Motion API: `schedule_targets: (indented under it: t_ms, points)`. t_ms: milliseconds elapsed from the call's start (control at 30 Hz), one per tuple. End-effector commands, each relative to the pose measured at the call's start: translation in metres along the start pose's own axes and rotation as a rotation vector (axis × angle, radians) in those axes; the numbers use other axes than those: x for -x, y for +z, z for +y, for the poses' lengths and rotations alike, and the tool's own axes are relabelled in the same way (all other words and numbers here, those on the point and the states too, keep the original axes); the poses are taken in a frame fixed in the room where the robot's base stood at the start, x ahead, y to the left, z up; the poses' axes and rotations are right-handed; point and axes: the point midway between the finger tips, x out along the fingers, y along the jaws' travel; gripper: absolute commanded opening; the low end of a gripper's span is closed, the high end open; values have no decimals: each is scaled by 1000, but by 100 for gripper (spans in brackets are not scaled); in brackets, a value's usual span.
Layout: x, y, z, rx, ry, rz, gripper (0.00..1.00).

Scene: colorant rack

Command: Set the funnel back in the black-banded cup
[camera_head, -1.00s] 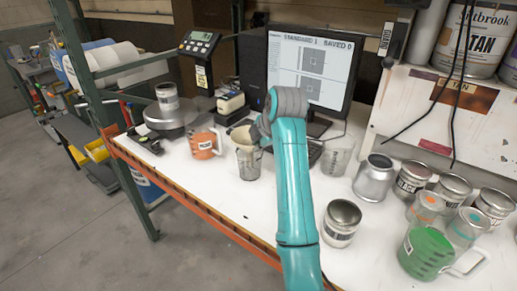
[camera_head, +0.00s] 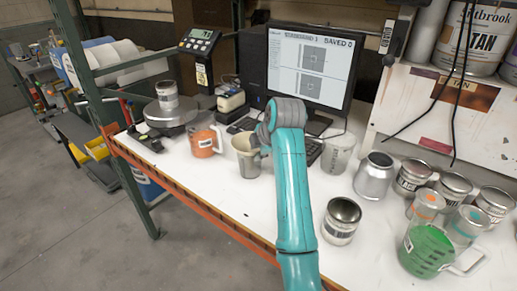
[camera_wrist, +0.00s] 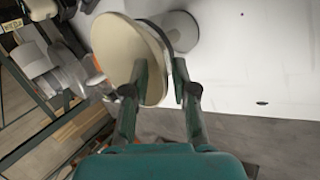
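The beige funnel (camera_wrist: 120,45) fills the upper left of the wrist view, wide mouth towards the camera. My gripper (camera_wrist: 160,75) has one finger across the funnel's mouth and the other against its outside, so it looks closed on the funnel's side. In the head view the funnel (camera_head: 244,142) is at the mouth of a grey cup (camera_head: 250,165), partly behind my wrist. How deep it sits is hidden. The cup's side (camera_wrist: 180,32) shows behind the funnel in the wrist view.
The white bench (camera_head: 215,190) is bare in front.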

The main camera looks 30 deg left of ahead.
Motion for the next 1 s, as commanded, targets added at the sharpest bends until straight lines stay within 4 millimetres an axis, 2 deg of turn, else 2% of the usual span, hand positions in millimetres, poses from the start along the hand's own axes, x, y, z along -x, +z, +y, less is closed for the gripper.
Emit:
schedule_targets:
  t_ms: [300,467,800,1000]
  points:
    - [2,0,1,0,1,0,33]
    - [14,0,8,1,2,-1,33]
    - [82,0,8,0,4,-1,33]
    - [114,0,8,0,3,-2,33]
